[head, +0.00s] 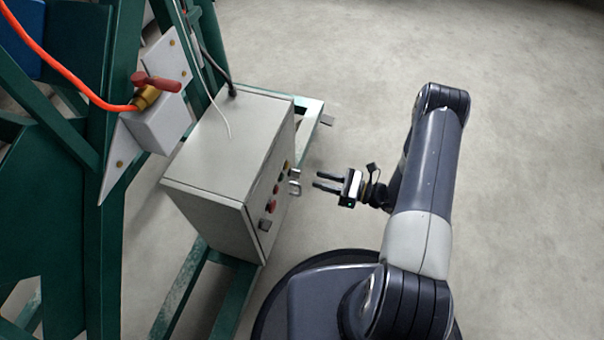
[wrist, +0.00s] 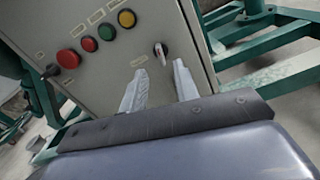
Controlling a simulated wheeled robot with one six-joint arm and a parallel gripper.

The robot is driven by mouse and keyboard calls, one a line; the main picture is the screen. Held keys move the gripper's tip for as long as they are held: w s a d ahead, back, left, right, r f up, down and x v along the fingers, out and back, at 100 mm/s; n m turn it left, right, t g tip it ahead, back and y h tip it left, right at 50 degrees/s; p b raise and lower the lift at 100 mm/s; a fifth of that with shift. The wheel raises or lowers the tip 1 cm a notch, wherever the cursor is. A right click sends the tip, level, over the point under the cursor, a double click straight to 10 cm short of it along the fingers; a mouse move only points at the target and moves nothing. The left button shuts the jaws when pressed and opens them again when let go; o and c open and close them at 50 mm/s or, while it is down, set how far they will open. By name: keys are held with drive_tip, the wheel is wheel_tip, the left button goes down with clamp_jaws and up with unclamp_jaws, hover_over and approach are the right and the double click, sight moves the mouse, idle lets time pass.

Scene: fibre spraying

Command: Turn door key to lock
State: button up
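A grey control cabinet (head: 222,165) stands on a green frame in the head view, and its front panel (wrist: 95,75) fills much of the wrist view. A small key-like knob with white and red parts (wrist: 161,50) sits on the panel near its right edge; I cannot tell if it is the door key. My gripper (head: 316,180) is open, with its fingers pointing at the panel and a small gap before it. In the wrist view, my gripper (wrist: 159,68) has its pale fingertips apart, just below the knob, with nothing visibly between them.
The panel has red, green and yellow buttons and a black switch (wrist: 49,71). Small silver parts (head: 294,181) stick out from the panel edge near my fingers. A red-handled valve (head: 156,82) with an orange hose stands left. The concrete floor (head: 530,150) to the right is clear.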

sight(295, 173)
drive_tip(key=b+x, duration=0.1)
drive_tip(key=x, duration=0.5)
drive_tip(key=shift+a, duration=0.35)
drive_tip(key=shift+w, duration=0.1)
clamp_jaws()
